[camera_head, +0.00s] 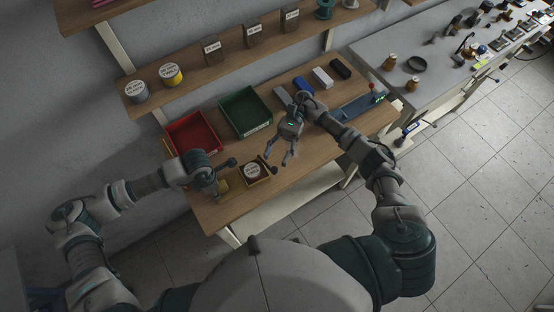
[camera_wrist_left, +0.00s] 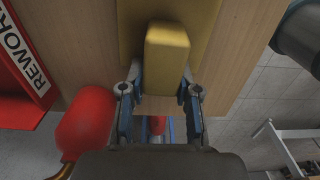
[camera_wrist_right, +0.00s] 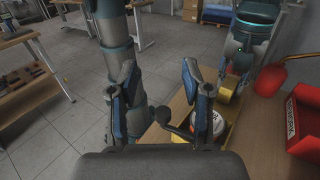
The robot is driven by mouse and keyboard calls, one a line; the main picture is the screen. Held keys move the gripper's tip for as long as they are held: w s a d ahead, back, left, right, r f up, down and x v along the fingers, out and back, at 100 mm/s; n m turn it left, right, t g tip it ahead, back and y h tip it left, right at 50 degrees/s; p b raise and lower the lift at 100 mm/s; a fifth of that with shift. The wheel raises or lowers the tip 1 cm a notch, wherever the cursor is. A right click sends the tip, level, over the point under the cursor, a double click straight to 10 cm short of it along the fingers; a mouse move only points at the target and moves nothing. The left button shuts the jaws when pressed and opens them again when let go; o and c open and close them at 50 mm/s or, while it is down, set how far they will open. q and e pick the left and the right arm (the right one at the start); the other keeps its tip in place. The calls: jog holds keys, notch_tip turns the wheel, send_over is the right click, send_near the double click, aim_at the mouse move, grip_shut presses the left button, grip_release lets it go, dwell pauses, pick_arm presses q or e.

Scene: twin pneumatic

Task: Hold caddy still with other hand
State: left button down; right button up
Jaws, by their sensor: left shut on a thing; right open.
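The caddy is a small yellow-and-wood tray (camera_head: 247,184) near the table's front edge. A round can with a white label (camera_head: 253,170) sits in it. The caddy's yellow side (camera_wrist_right: 232,133) and the can (camera_wrist_right: 218,125) also show in the right wrist view. My left gripper (camera_head: 220,192) is shut on a yellow block at the caddy's left end; this block (camera_wrist_left: 167,55) fills the space between the fingers in the left wrist view. My right gripper (camera_head: 279,158) is open and empty, above and just right of the caddy; its spread fingers (camera_wrist_right: 159,75) show in the right wrist view.
A red bin (camera_head: 193,133) and a green bin (camera_head: 245,112) stand behind the caddy. Several small blocks (camera_head: 322,77) lie at the back right. A red rounded object (camera_wrist_left: 85,125) is close beside my left gripper.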

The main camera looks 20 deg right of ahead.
jog(key=shift+r, duration=1.2)
jog(key=shift+a, duration=0.2)
jog(key=c, duration=0.5)
jog(key=a+n+t+h, duration=0.1)
jog(key=a+n+h, duration=0.1)
jog(key=a+n+t+h, duration=0.1)
jog(key=a+n+h, duration=0.1)
jog(key=n+h, duration=0.1)
jog(key=a+n+t+h, duration=0.1)
jog(key=a+n+h, duration=0.1)
jog(key=n, duration=0.1)
jog(key=shift+a+r+t+h, duration=0.3)
grip_shut()
jog(key=w+a+n+t+h, duration=0.2)
jog(key=w+n+t+h, duration=0.35)
jog(key=n+t, duration=0.35)
jog(key=shift+n+g+h, duration=0.4)
jog(key=shift+n+h, duration=0.05)
jog(key=shift+n, duration=0.05)
jog(key=x, duration=0.8)
jog(key=shift+s+d, duration=0.15)
jog(key=shift+s, duration=0.3)
jog(key=shift+s+d+f, duration=0.2)
jog(key=shift+s+d, duration=0.45)
jog(key=shift+d, duration=0.2)
jog(key=shift+s+d+f, duration=0.15)
jog(key=shift+s+d, duration=0.55)
jog(key=shift+d, duration=0.15)
